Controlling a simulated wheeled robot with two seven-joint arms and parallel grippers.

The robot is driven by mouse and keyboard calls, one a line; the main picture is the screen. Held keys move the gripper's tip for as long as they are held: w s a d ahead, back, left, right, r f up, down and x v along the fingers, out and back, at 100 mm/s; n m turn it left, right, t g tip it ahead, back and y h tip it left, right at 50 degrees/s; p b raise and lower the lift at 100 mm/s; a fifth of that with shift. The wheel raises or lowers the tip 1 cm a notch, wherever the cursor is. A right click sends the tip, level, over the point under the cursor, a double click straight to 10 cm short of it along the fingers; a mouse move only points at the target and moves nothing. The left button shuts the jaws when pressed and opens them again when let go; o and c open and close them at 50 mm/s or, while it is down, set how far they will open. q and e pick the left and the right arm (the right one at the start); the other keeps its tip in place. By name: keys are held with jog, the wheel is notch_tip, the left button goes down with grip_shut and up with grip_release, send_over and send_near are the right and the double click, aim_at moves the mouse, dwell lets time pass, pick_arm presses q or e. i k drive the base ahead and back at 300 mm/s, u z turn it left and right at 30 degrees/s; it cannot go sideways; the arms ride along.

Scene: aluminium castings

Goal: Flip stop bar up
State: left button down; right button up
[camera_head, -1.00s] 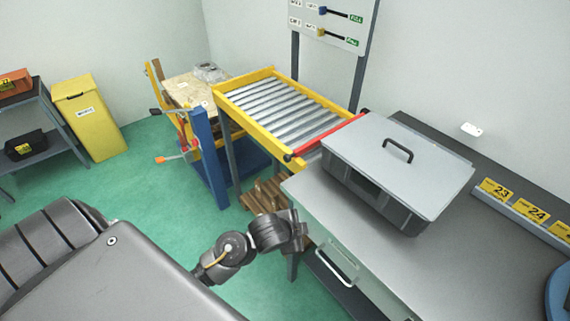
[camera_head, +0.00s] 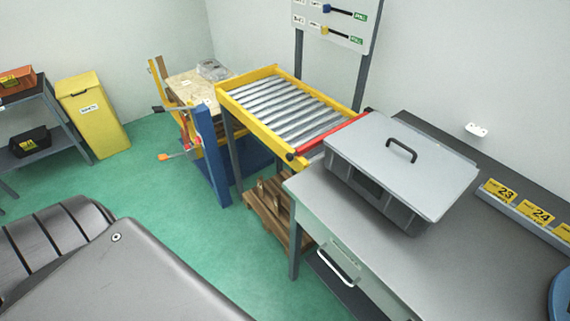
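The red stop bar (camera_head: 333,132) lies across the near right end of the yellow-framed roller conveyor (camera_head: 290,108). It is low, close to the rollers, with a dark knob (camera_head: 290,156) at its left end. A lidded grey bin (camera_head: 397,168) stands on the bench right beside the bar's right end. Neither of my grippers shows in the head view, so their state is hidden.
The grey bench (camera_head: 360,235) with a drawer handle (camera_head: 337,268) fills the right. A blue post (camera_head: 212,157) and wooden-topped stand (camera_head: 195,90) are left of the conveyor. A yellow bin (camera_head: 92,118) and shelf (camera_head: 45,145) stand far left. Green floor between is clear.

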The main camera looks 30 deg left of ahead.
aim_at(302, 150)
jog(key=z, duration=0.05)
jog(key=k, duration=0.5)
jog(key=u, duration=1.45)
jog(key=i, duration=1)
jog(key=z, duration=2.05)
